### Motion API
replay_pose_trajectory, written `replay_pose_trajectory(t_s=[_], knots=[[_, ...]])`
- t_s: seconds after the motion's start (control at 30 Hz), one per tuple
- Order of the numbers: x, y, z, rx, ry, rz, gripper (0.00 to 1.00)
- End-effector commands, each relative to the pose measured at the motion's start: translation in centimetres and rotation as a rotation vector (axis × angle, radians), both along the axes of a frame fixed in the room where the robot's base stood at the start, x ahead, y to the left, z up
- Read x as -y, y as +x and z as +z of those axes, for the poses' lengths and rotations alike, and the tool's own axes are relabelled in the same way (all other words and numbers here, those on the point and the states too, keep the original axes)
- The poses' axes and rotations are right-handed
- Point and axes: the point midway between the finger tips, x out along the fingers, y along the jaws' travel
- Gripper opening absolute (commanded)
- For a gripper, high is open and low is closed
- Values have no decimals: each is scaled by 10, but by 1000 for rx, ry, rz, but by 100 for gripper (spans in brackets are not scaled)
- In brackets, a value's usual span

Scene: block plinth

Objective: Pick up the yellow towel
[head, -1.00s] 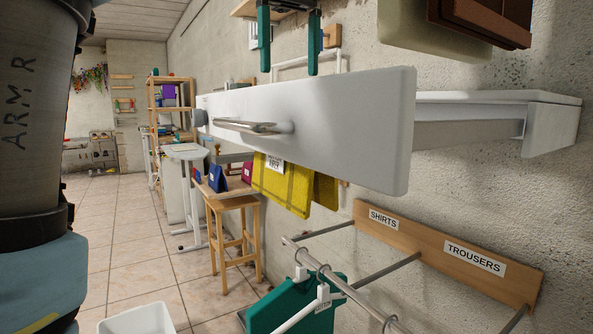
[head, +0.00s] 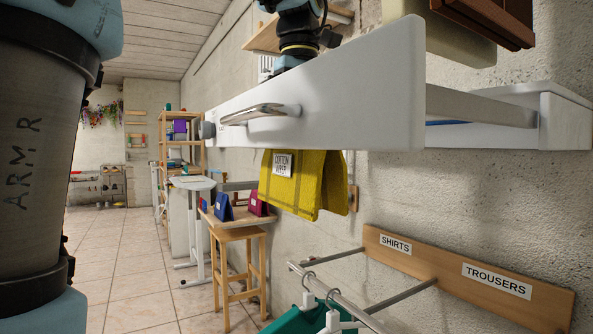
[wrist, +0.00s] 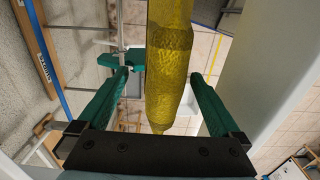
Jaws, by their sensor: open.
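The yellow towel (head: 292,184) hangs below the white panel in the head view, with a white cotton label on its front. Its upper part is hidden behind the panel. In the wrist view the yellow towel (wrist: 170,60) runs down the middle, between the two green fingers of my gripper (wrist: 158,76). The fingers are spread, one on each side of the cloth, with a gap on both sides. In the head view the fingers are hidden behind the panel; only my wrist shows above it.
A white panel with a metal handle (head: 262,112) stands in front of the towel. A rail with hangers (head: 345,300) and a board marked shirts and trousers (head: 455,270) are at lower right. A wooden stool (head: 240,235) stands below left.

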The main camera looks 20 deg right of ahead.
Motion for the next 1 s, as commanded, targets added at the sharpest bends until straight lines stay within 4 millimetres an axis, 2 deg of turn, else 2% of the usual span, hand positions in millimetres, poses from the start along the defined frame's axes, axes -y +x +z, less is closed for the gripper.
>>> replay_pose_trajectory(t_s=[0.3,0.43,0.67,1.0], knots=[[-7,-2,-43,-2,2,0,100],[-6,-2,-50,0,0,0,100],[-6,-2,-50,0,0,0,99],[-6,-2,-50,0,0,0,61]])
